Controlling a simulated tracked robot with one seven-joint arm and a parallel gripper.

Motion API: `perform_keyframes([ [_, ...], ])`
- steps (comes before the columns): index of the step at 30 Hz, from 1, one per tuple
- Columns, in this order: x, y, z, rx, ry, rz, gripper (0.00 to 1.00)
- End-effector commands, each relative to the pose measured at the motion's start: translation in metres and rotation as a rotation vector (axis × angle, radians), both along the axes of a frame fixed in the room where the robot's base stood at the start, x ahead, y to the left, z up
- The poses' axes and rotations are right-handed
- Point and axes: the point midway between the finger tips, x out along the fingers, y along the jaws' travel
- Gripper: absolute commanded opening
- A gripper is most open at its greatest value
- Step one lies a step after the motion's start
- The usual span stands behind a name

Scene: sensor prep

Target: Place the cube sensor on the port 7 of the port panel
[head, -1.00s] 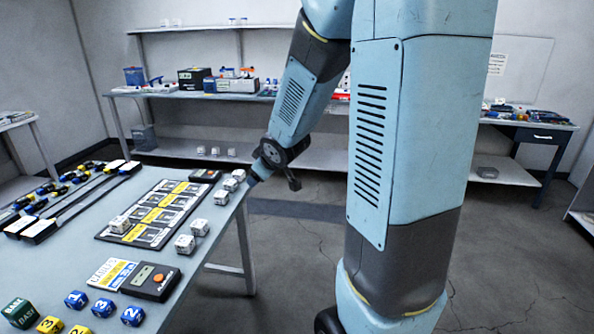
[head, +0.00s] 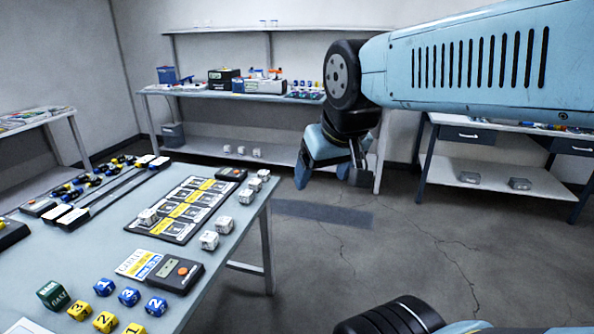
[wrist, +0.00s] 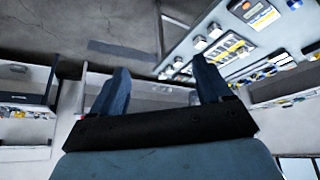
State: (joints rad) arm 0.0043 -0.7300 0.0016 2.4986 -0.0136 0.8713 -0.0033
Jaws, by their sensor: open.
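The dark port panel (head: 180,210) with yellow label strips lies on the table at left; its port numbers are too small to read. One white cube sensor (head: 147,217) sits on its near left part. Several other white cubes, such as one at the near right (head: 208,240), stand along the table's right edge beside the panel. My gripper (head: 335,178) hangs over open floor, right of the table and apart from it. In the wrist view its two blue fingers (wrist: 160,72) are spread with nothing between them. The panel (wrist: 232,48) shows upper right there.
A black device with an orange button (head: 177,274) and several numbered blue and yellow cubes (head: 104,287) lie on the near part of the table (head: 215,285). Long black bars (head: 105,195) lie left of the panel. Shelves (head: 235,95) stand behind. The floor between is clear.

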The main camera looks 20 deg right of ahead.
Motion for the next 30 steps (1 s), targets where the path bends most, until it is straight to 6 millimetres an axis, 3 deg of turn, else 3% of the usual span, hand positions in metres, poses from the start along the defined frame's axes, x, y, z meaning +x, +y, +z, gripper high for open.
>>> perform_keyframes([
  [6, -0.01, 0.003, 0.002, 0.018, 0.011, -0.003, 0.79],
  [11, 0.003, -0.001, -0.002, -0.007, 0.003, -0.002, 0.79],
  [20, 0.085, -0.018, -0.024, -0.159, -0.072, 0.055, 0.79],
  [30, 0.178, -0.021, -0.069, -0.277, -0.169, 0.217, 0.79],
])
